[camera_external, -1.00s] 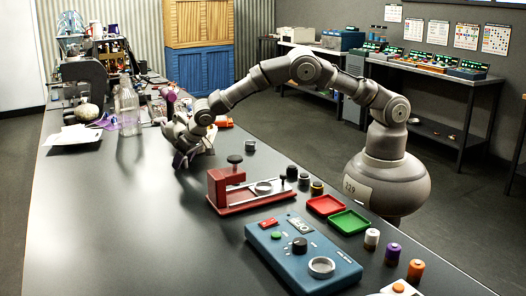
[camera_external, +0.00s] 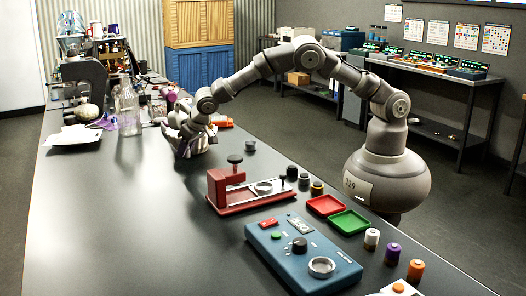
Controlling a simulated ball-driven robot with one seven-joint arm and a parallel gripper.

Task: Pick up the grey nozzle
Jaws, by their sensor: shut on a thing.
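My gripper (camera_external: 180,150) is over the far part of the dark bench, left of the red clamp stand. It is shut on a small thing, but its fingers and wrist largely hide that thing. I cannot make out its shape or tell whether it is the grey nozzle. No separate grey nozzle can be picked out on the bench.
The red clamp stand (camera_external: 222,198), a blue control box (camera_external: 283,262), red (camera_external: 326,205) and green (camera_external: 349,222) trays stand nearer. The bench's left front is clear.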

